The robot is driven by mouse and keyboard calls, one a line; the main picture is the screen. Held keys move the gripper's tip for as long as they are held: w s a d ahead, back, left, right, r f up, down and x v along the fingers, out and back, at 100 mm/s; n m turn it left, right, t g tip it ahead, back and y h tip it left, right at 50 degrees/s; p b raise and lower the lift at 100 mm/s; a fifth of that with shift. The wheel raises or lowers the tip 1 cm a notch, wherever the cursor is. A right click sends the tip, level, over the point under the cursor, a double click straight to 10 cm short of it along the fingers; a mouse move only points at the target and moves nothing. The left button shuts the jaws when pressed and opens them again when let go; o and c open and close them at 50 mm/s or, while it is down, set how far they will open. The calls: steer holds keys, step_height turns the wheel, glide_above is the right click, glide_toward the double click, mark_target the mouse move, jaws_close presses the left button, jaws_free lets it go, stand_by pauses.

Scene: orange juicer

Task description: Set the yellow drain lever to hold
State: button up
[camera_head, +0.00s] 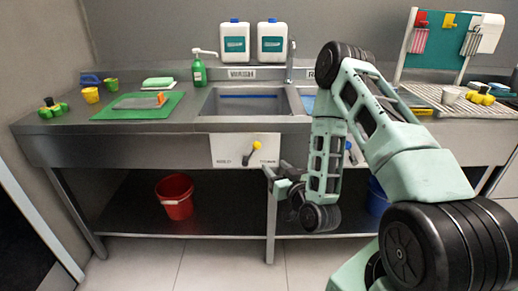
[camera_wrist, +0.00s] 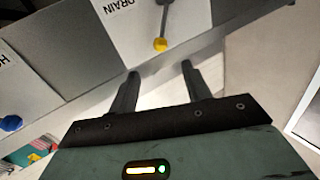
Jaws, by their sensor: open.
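The yellow drain lever (camera_head: 257,146) is on a white panel (camera_head: 226,148) on the front of the steel sink. Its knob stands up and tilts to the right. The panel has a label at its lower left, apparently HOLD, and one at its lower right, apparently DRAIN. My gripper (camera_head: 275,170) is just below and right of the lever, open and empty. In the wrist view the fingers (camera_wrist: 160,70) are apart, with the yellow knob (camera_wrist: 160,44) just beyond the gap between their tips, not touching. The DRAIN label (camera_wrist: 120,5) lies left of the lever there.
A second lever with a blue knob (camera_wrist: 11,123) is to the left in the wrist view; my arm partly hides it in the head view (camera_head: 348,146). A red bucket (camera_head: 175,196) stands on the lower shelf. A table leg (camera_head: 271,225) is below my gripper.

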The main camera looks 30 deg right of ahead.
mark_target(259, 147)
steer(key=w, duration=0.4)
steer(key=w+d+p, duration=0.1)
steer(key=w, duration=0.3)
steer(key=w+d, duration=0.1)
steer(key=w, duration=0.3)
steer(key=shift+w+r+p, duration=0.15)
steer(key=shift+w+p, duration=0.15)
steer(key=shift+p, duration=0.1)
jaws_close()
